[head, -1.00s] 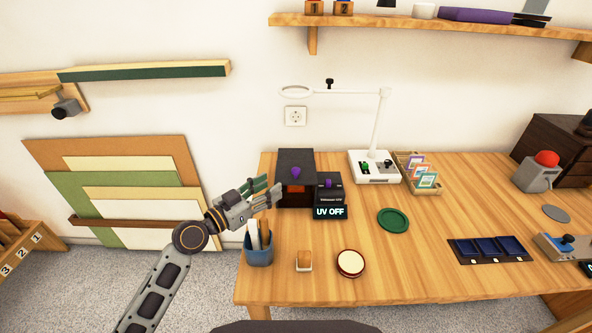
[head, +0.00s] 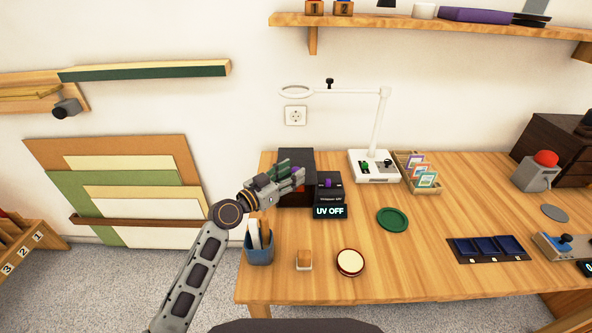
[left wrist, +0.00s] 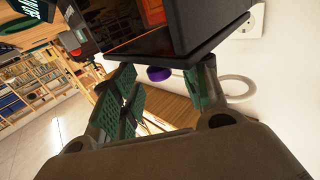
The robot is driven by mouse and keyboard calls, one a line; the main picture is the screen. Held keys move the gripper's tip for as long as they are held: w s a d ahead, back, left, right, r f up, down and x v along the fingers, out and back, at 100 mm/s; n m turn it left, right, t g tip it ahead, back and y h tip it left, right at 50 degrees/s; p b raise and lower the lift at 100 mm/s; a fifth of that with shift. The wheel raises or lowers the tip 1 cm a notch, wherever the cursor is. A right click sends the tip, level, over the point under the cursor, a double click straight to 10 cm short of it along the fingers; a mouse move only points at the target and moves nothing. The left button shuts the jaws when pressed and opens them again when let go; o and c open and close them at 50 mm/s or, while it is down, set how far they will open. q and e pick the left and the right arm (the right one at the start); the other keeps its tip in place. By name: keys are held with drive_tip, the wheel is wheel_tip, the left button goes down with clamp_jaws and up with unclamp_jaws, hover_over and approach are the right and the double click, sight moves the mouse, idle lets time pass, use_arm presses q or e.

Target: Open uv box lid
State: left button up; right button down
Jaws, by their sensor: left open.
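The UV box (head: 297,156) is a dark box at the left back of the table. Its lid looks shut. My left gripper (head: 293,178) is open at the front of the box and hides much of that face. In the left wrist view the box (left wrist: 215,25) fills the top, with an orange window. A purple knob (left wrist: 159,74) shows between the open green-padded fingers (left wrist: 163,88), and I see no grip on it. A control unit (head: 330,190) beside the box carries a display (head: 330,212) reading "UV OFF". My right gripper is out of view.
A white magnifier lamp (head: 375,165) and a card rack (head: 420,176) are right of the box. A green disc (head: 393,219) lies on the table, with clear wood around it.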

sight(296, 168)
use_arm(q)
drive_tip(key=shift+x, duration=1.25)
clamp_jaws()
